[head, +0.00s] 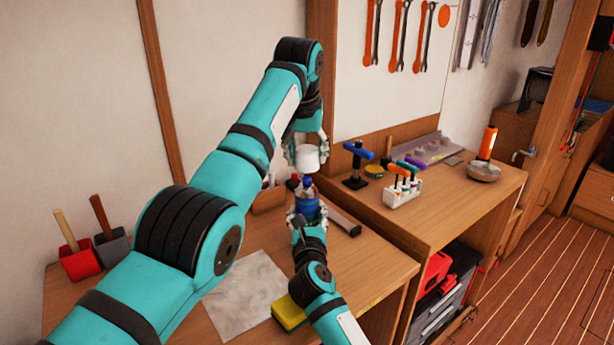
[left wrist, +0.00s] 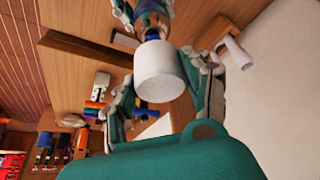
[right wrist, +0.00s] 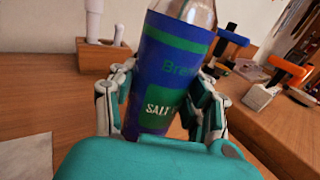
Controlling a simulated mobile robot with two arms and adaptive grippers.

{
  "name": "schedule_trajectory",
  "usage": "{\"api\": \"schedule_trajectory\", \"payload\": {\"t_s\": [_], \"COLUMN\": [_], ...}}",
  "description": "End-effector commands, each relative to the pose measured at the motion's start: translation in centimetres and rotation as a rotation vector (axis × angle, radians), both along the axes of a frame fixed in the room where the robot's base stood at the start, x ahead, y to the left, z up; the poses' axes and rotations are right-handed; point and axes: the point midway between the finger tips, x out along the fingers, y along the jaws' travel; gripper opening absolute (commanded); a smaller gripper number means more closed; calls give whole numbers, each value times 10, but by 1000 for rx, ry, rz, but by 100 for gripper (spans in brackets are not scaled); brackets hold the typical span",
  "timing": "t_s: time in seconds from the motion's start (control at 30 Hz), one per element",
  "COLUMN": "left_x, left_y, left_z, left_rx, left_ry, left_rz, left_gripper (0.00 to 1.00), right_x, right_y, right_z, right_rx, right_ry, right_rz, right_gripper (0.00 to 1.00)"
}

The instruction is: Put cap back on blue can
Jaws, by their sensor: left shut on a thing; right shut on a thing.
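The white cap (head: 308,157) is between the fingers of my left gripper (head: 306,152), which is shut on it. In the left wrist view the cap (left wrist: 160,74) shows as a plain white cylinder. The blue can (head: 306,201) stands upright below it, with a green label band in the right wrist view (right wrist: 170,65). My right gripper (head: 307,218) is shut around the can's body. The cap is apart from the can, above its top. The can's very top is cut off in the right wrist view and partly hidden by the cap in the left wrist view.
Behind the can is a wooden block holder (head: 268,200). A grey bar (head: 344,222) lies to its right. A sponge (head: 289,312) and a grey sheet (head: 245,295) lie at the front. Red and grey bins (head: 80,262) stand left. A screwdriver rack (head: 403,190) stands on the right bench.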

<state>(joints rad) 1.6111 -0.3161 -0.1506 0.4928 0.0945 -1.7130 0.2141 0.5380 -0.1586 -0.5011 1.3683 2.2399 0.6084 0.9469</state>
Motion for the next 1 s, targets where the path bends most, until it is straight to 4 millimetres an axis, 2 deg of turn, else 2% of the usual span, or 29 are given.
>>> {"api": "schedule_trajectory", "payload": {"t_s": [0.1, 0.2, 0.73, 1.0], "left_x": [-1, -1, -1, -1], "left_y": [0, 0, 0, 0], "left_z": [-18, -25, -27, -41], "left_rx": [-1, 0, 0, 0], "left_ry": [2, 1, 1, 2], "left_rz": [0, 0, 0, 2], "left_gripper": [36, 36, 36, 36], "right_x": [0, 0, 0, 0], "right_y": [0, 0, 0, 0], "right_z": [0, 0, 0, 0], "right_rx": [0, 0, 0, 0], "right_ry": [0, 0, 0, 0], "right_rz": [0, 0, 0, 0], "right_gripper": [0, 0, 0, 0]}}
